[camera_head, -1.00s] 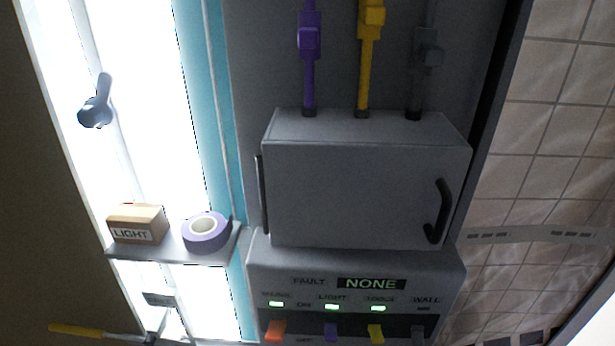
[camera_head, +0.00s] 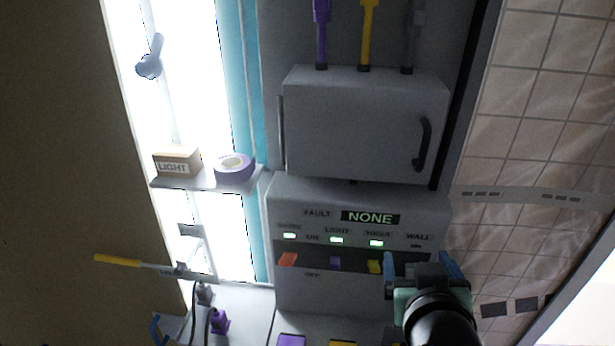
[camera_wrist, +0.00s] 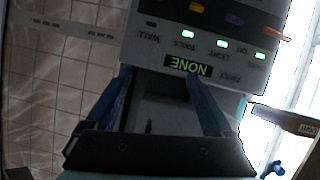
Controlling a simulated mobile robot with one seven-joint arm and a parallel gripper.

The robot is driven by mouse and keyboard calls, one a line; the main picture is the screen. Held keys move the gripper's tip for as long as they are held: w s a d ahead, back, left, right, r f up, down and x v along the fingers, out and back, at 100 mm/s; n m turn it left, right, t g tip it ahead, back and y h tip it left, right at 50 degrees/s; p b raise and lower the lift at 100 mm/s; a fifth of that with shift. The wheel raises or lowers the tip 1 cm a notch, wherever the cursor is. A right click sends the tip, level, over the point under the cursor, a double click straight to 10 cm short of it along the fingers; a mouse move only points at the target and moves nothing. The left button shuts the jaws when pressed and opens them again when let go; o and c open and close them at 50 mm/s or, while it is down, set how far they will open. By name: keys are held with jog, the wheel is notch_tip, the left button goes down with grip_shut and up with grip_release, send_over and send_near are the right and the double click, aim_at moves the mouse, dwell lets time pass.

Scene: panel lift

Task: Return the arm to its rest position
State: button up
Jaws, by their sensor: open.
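My gripper (camera_head: 424,262) is in the lower right of the head view, in front of the right end of the switch panel (camera_head: 340,195). Its two blue fingers are apart with nothing between them. In the wrist view my gripper (camera_wrist: 160,85) also shows open, with the panel (camera_wrist: 225,60) beyond the fingers, upside down. The panel display reads NONE (camera_head: 370,217) beside FAULT. Three lamps are lit. The orange (camera_head: 288,259), purple (camera_head: 335,262) and yellow (camera_head: 375,266) switches show; the WALL switch is hidden behind my gripper.
A grey cabinet (camera_head: 360,125) with a black handle (camera_head: 423,145) sits above the panel, shut. A shelf (camera_head: 205,182) at left holds a LIGHT box (camera_head: 177,162) and a purple tape roll (camera_head: 234,167). A yellow-handled tool (camera_head: 118,260) is at lower left. Tiled wall (camera_head: 530,130) stands at right.

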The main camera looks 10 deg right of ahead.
jog(key=a+r+n+t+y+b, duration=0.1)
jog(key=a+r+t, duration=0.45)
jog(key=r, duration=0.65)
jog(key=a+r+t+b, duration=0.1)
jog(key=a+r+t, duration=0.3)
jog(key=a+r, duration=0.55)
jog(key=s+a+r+t+y, duration=0.1)
jog(key=s+a+r+t, duration=0.1)
jog(key=s+r, duration=0.2)
jog(key=s+a+r+t+y, duration=0.2)
jog(key=s+r+t, duration=0.1)
jog(key=r, duration=0.7)
jog(key=shift+s+a+r+n, duration=0.35)
jog(key=shift+s+r+n, duration=0.05)
jog(key=shift+s, duration=0.3)
jog(key=shift+f+b, duration=0.15)
jog(key=shift+b, duration=0.2)
